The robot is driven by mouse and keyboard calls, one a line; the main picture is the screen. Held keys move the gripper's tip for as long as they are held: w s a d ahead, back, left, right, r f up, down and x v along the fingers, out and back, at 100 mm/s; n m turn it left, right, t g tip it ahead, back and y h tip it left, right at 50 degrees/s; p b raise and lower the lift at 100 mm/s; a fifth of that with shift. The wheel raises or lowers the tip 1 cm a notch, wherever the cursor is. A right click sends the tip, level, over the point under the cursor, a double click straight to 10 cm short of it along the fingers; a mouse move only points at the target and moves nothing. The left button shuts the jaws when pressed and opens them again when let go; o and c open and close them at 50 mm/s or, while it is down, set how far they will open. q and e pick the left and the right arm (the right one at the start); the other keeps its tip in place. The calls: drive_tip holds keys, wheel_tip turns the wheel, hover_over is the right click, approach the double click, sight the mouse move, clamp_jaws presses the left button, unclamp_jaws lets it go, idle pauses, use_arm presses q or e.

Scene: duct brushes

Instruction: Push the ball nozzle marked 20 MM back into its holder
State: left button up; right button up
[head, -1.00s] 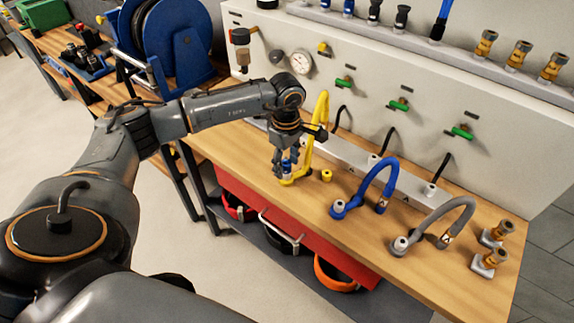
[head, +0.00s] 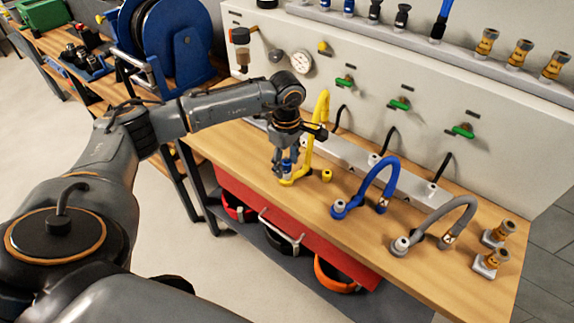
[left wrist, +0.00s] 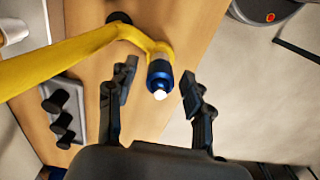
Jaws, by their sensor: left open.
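A blue nozzle (head: 287,167) with a pale tip sits at the lower end of the yellow curved hose (head: 322,108) at the bench's left front. In the left wrist view the blue nozzle (left wrist: 159,76) lies between my left fingers, in the end of the yellow piece (left wrist: 70,58). No 20 MM marking is readable. I cannot tell how deep the nozzle sits. My left gripper (head: 284,168) points down over it; in the left wrist view, the gripper (left wrist: 160,80) is open with gaps on both sides. My right gripper is not in view.
A small yellow piece (head: 326,175) stands just right of the gripper. The blue hose (head: 377,170) and grey hose (head: 452,212) stand farther right, with two brass fittings (head: 490,262) at the end. The wooden bench's front edge is close to the gripper.

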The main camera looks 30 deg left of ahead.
sight(286, 158)
use_arm(q)
clamp_jaws()
drive_tip(key=shift+r, duration=0.15)
drive_tip(key=shift+w+r+p, duration=0.1)
drive_tip(key=shift+r+p, duration=0.2)
drive_tip(key=shift+r, duration=0.05)
drive_tip(key=shift+r+p, duration=0.3)
drive_tip(key=shift+r, duration=0.3)
drive_tip(key=shift+r+p, duration=1.15)
drive_tip(key=shift+r, duration=0.8)
